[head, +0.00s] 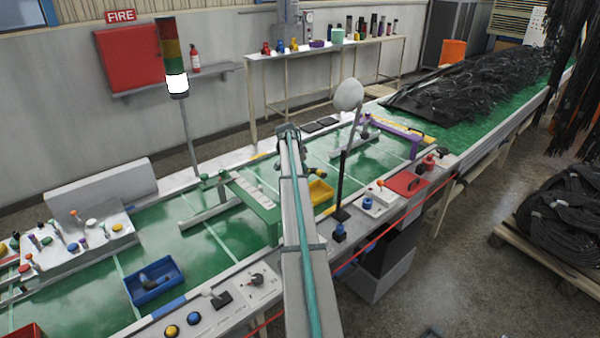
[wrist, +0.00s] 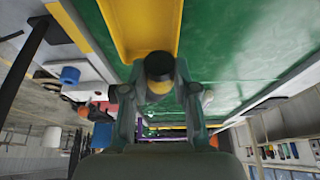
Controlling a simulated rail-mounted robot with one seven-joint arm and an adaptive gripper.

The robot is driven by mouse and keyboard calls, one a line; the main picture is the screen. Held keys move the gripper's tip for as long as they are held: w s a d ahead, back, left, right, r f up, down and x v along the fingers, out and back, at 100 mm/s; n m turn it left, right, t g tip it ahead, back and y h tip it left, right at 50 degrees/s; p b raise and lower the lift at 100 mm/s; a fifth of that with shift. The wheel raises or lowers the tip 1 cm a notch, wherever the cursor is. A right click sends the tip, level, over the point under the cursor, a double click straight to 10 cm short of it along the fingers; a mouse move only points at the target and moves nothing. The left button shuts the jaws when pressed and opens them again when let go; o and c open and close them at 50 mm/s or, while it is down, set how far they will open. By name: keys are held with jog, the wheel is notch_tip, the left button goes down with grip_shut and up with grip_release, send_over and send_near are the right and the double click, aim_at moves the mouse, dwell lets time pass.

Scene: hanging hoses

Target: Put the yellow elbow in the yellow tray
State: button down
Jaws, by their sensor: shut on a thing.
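The yellow tray (head: 321,191) lies on the green belt, just right of my arm in the head view. It also shows at the top of the wrist view (wrist: 127,28). My gripper (wrist: 159,82) is shut on the yellow elbow (wrist: 159,87), which shows a dark round end and a yellow part between the fingers. In the wrist view the held elbow is close to the tray's edge; its height above the belt is hard to tell. In the head view my arm hides most of the gripper and the elbow.
A green stand (head: 252,200) is left of my arm. A blue tray (head: 155,283) holding a dark part sits front left on the belt. A purple frame (head: 392,132) spans the belt farther back. A dark post (head: 341,185) stands by the yellow tray. Open belt lies between.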

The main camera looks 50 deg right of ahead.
jog(key=shift+f+b, duration=1.75)
jog(key=shift+f, duration=2.75)
jog(key=c, duration=0.8)
grip_release()
jog(key=shift+r, duration=0.1)
jog(key=s+d+r+p+v, duration=0.1)
jog(key=d+p+v, duration=0.1)
jog(key=v, duration=1.6)
jog(key=shift+w+d+r+p, duration=0.2)
jog(key=shift+w+p, duration=0.15)
jog(key=shift+p, duration=0.05)
